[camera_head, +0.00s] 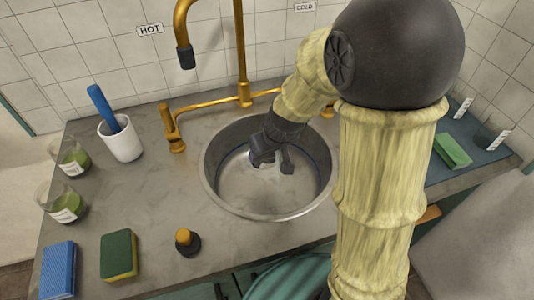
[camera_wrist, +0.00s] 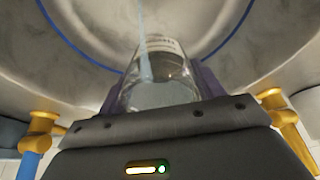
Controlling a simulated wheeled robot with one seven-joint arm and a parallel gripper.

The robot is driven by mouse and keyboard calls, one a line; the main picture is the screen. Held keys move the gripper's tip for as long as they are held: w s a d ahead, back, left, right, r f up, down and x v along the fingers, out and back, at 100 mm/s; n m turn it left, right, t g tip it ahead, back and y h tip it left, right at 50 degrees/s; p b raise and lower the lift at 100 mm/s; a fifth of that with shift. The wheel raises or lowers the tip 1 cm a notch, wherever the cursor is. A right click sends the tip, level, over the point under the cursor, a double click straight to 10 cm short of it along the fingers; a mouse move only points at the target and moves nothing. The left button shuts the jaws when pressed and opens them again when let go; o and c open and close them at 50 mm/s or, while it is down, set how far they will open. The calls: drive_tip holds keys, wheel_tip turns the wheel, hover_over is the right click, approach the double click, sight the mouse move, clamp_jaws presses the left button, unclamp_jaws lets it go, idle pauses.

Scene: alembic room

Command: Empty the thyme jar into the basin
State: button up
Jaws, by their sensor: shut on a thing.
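My gripper (camera_head: 272,158) is down over the steel basin (camera_head: 208,175), inside its rim. In the wrist view my gripper (camera_wrist: 166,88) is shut on a clear glass jar (camera_wrist: 160,92), one finger on each side. The jar is tilted, with its far end toward the basin (camera_wrist: 80,75). A whitish label band shows on the jar, but I cannot read it. The glass looks mostly clear with a pale grey patch; I cannot tell what it contains. A pale streak runs beyond the jar in the wrist view. In the head view my gripper mostly hides the jar.
Two labelled glass jars with green contents (camera_head: 74,157) (camera_head: 66,206) stand at the left. A white cup (camera_head: 122,142) with a blue handle, sponges (camera_head: 119,255), a small dark bottle (camera_head: 187,242) and brass taps (camera_head: 172,128) surround the basin. The spout (camera_head: 185,55) hangs behind it.

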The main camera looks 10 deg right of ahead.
drive_tip(key=shift+t+b, duration=0.3)
drive_tip(key=shift+b, duration=0.55)
drive_tip(key=shift+r+p, duration=0.25)
drive_tip(key=shift+p, duration=0.25)
idle(0.3)
drive_tip(key=g+h+p, duration=0.1)
drive_tip(key=g+p, duration=0.3)
drive_tip(key=p, duration=1.1)
drive_tip(key=shift+r+p, duration=0.2)
drive_tip(key=shift+p, duration=0.15)
idle(0.7)
drive_tip(key=shift+g+h+p, duration=0.3)
drive_tip(key=shift+h+p, duration=0.1)
drive_tip(key=shift+p, duration=0.6)
drive_tip(key=shift+f, duration=0.15)
drive_tip(key=shift+w+a+r+p, duration=0.1)
drive_tip(key=shift+w+r+p, duration=0.3)
drive_tip(key=shift+r+p, duration=0.35)
drive_tip(key=shift+w+a+r+p, duration=0.1)
drive_tip(key=shift+w+r+p, duration=0.3)
drive_tip(key=shift+r+p, duration=0.4)
drive_tip(key=shift+w+r+p, duration=0.4)
drive_tip(key=shift+r+p, duration=0.35)
drive_tip(key=shift+s, duration=0.1)
